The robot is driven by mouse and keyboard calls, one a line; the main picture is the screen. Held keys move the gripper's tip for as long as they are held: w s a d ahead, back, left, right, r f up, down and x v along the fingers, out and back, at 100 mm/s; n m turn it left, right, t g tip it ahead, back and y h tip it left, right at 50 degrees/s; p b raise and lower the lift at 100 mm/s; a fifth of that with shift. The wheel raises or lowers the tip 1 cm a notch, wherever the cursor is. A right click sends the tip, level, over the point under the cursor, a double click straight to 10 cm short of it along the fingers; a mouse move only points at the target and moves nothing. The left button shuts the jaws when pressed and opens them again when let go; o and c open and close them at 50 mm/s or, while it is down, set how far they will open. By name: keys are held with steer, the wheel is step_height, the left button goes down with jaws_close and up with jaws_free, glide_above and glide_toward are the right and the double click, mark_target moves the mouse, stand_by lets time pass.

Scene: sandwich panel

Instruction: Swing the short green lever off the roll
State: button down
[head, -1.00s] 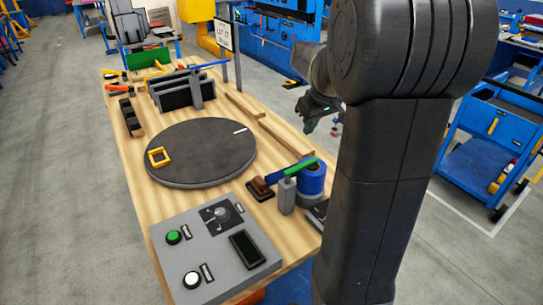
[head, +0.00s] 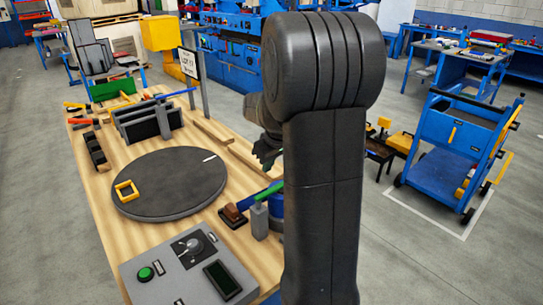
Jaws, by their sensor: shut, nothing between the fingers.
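The short green lever (head: 270,191) sits on top of a grey post (head: 259,220) near the right edge of the bench. A blue bar (head: 247,200) runs beside it towards a brown block (head: 232,213). The blue roll (head: 277,205) stands just behind the post, mostly hidden by my arm. Whether the lever touches the roll cannot be seen. My gripper (head: 267,158) is dark and shut, beyond the roll near the bench's right edge, and partly hidden behind my arm. It appears apart from the lever.
A dark turntable (head: 165,185) with a yellow square frame (head: 126,191) fills the middle of the wooden bench. A grey control panel (head: 160,292) lies at the front. Wooden strips (head: 213,132) and a rack of dark panels (head: 137,122) stand farther back. A blue cart (head: 455,150) is at the right.

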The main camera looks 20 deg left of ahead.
mark_target(271, 195)
steer(key=f, duration=0.1)
steer(key=d+f+p, duration=0.1)
steer(key=s+f, duration=0.1)
steer(key=shift+d+f, duration=0.15)
steer(key=shift+d, duration=0.25)
steer(key=shift+s+d+f, duration=0.15)
steer(key=shift+d, duration=0.1)
